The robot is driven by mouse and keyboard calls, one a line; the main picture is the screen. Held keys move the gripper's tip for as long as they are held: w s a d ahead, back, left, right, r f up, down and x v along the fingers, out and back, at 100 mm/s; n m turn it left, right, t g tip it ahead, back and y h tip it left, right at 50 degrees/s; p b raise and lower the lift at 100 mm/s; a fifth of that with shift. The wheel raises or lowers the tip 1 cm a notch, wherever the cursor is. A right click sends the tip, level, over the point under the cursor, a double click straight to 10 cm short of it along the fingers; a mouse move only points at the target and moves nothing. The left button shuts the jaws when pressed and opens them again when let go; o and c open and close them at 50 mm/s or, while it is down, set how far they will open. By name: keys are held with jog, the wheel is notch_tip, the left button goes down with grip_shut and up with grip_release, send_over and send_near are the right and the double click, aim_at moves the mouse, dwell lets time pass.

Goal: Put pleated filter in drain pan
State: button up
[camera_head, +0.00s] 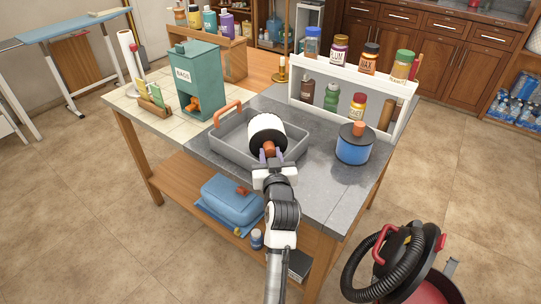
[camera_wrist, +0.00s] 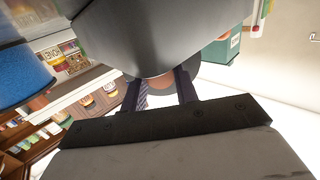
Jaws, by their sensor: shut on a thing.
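The pleated filter (camera_head: 266,126) is a white cylinder with a dark end and an orange knob, seen in the head view. My gripper (camera_head: 268,154) is shut on its orange knob, which shows between the fingers in the wrist view (camera_wrist: 158,82). The drain pan (camera_head: 229,137) is a grey rectangular tray with an orange handle, on the grey tabletop. The filter overlaps the pan's middle and right side in the head view. It hides part of the pan, and I cannot tell whether it touches the pan floor.
A blue canister (camera_head: 354,148) stands right of the pan. A white rack (camera_head: 340,76) with bottles is behind it. A teal bag box (camera_head: 196,83) stands at the back left. A red vacuum (camera_head: 412,268) stands on the floor at right. The front right tabletop is clear.

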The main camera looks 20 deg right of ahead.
jog(key=o, duration=1)
jog(key=shift+c, duration=0.2)
jog(key=shift+r+p, duration=0.5)
jog(key=shift+r, duration=0.05)
jog(key=s+a+b, duration=0.2)
jog(key=s+b, duration=0.1)
jog(key=s, duration=0.9)
jog(key=shift+r, duration=0.35)
jog(key=shift+w, duration=0.1)
